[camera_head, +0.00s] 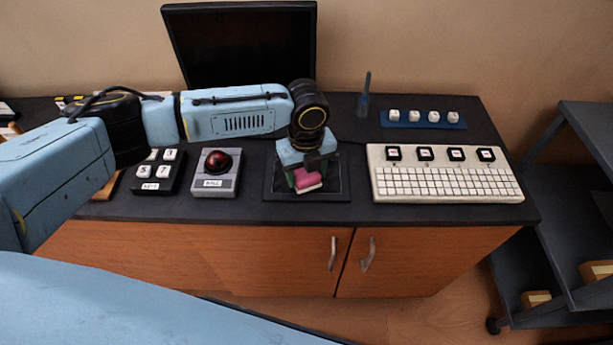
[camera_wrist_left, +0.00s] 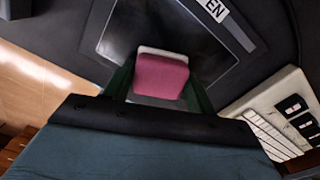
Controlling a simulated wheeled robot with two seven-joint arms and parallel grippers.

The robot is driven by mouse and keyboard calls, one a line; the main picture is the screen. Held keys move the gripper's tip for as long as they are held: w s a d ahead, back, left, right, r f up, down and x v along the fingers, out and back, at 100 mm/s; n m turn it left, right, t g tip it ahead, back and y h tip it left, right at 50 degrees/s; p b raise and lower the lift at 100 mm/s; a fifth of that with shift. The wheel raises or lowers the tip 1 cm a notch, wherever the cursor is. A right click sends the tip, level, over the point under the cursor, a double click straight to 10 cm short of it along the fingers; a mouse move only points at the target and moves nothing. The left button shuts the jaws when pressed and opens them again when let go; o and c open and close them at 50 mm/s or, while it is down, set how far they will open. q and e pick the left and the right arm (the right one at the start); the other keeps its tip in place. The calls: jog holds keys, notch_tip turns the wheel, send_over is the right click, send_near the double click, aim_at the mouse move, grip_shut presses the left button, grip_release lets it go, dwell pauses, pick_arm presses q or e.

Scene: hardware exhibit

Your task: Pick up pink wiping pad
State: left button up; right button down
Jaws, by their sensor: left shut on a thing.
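The pink wiping pad (camera_head: 308,180) is a small block with a pink top and a pale lower layer. It is over the dark framed panel (camera_head: 337,186) in the middle of the counter. My left gripper (camera_head: 306,176) points down over this panel and is shut on the pad. In the left wrist view the pad (camera_wrist_left: 161,77) sits between the two dark green fingers. I cannot tell whether the pad touches the panel or is lifted off it. My right gripper is not in view.
A black monitor (camera_head: 240,44) stands at the back. A grey shelf cart (camera_head: 570,200) is at right.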

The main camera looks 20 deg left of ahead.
pick_arm(q)
jog(key=shift+c, duration=0.4)
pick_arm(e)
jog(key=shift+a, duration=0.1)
pick_arm(q)
jog(key=shift+r, duration=0.1)
